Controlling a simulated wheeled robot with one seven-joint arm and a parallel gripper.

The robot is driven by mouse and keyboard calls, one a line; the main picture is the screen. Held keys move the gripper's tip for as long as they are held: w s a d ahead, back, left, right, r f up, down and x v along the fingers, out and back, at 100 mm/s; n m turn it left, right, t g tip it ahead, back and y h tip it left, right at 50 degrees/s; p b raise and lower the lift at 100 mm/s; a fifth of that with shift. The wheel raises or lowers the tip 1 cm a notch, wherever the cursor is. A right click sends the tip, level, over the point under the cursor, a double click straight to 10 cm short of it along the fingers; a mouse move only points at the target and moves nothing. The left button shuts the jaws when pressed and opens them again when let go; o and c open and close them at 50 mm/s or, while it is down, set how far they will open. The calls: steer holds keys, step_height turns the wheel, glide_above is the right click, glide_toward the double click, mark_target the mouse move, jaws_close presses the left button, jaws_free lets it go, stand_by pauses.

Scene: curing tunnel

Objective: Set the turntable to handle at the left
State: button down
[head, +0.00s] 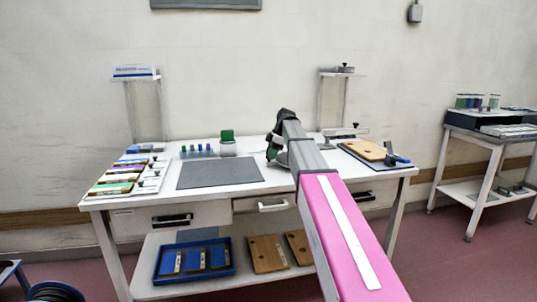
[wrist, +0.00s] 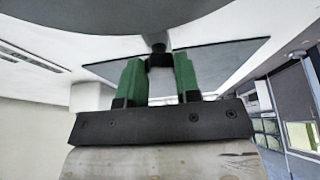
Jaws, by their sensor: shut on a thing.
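The turntable (head: 283,160) shows in the head view as a grey round edge on the bench, mostly hidden behind my arm. In the wrist view its grey disc (wrist: 150,18) fills the top of the picture. A small dark handle (wrist: 158,47) sticks out from the disc's edge between my green fingers. My gripper (wrist: 159,78) is shut on this handle. In the head view my gripper (head: 272,151) is at the left side of the turntable, and the handle itself is hidden there.
A grey mat (head: 222,173) lies left of the turntable. A white rack of coloured strips (head: 128,177) stands at the bench's left end. A wooden board (head: 364,150) and a clamp-like tool (head: 396,159) lie at the right.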

steer(key=shift+s, duration=0.25)
stand_by(0.3)
steer(key=c, duration=0.8)
jaws_free()
steer(key=v, duration=1.1)
